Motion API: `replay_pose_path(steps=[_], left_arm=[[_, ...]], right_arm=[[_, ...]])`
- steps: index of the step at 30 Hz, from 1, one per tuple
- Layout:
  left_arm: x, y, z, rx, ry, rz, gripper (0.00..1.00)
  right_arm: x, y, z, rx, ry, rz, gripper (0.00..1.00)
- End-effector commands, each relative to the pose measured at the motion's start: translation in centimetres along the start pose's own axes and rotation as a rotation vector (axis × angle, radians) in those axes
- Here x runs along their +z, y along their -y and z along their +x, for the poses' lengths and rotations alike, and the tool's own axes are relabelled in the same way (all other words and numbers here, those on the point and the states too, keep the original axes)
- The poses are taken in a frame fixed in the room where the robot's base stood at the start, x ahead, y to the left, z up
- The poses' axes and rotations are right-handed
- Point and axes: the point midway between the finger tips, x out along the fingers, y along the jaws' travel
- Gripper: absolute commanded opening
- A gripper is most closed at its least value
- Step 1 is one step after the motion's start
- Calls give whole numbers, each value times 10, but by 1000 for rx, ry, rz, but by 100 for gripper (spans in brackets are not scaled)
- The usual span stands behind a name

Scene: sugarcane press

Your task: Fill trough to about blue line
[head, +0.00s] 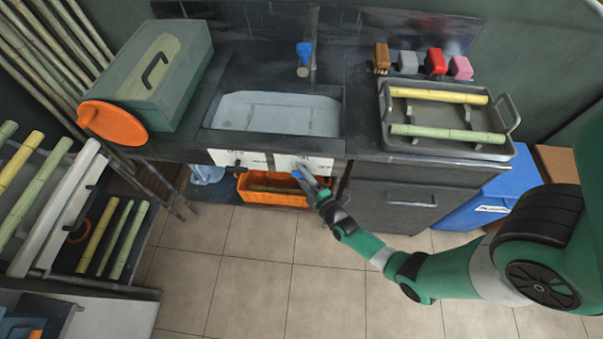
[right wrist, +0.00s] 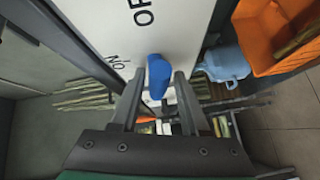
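The trough appears to be the light grey rectangular basin (head: 275,114) set in the dark counter. I cannot make out a blue line or a water level in it. A tap with a blue part (head: 304,54) stands behind it. White panels (head: 228,158) are on the counter front below the basin. My right gripper (head: 303,174) is at the right panel. In the right wrist view, a blue knob (right wrist: 159,76) on the white panel (right wrist: 140,25), marked ON and OFF, sits between the fingertips (right wrist: 160,82). The fingers look apart, with small gaps beside the knob. My left gripper is out of view.
An orange crate (head: 272,203) and a light blue jug (head: 207,174) are below the counter. A grey tray (head: 456,153) with cane pieces is at right. A green box (head: 168,54) with an orange disc (head: 113,123) is at left. The tiled floor is clear.

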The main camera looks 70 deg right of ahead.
Motion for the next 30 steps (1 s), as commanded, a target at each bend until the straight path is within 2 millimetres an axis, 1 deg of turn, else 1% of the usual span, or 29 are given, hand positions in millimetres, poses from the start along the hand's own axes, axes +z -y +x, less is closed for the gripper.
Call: replay_pose_path(steps=[9,11,13,17,21,24,27,30], left_arm=[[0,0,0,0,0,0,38],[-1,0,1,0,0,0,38],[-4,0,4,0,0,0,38],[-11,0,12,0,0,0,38],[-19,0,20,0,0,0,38],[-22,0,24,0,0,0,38],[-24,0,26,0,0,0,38],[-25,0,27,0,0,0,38]], right_arm=[[0,-2,0,4,-1,0,55],[0,-2,-2,4,-1,0,55],[-1,-3,-9,4,-1,0,55],[-1,-4,-35,0,-1,0,55],[-2,-4,-70,-2,-3,1,55],[-1,-4,-91,0,-2,0,55],[-2,-2,-106,0,-4,0,55],[-1,-1,-114,2,-2,1,55]])
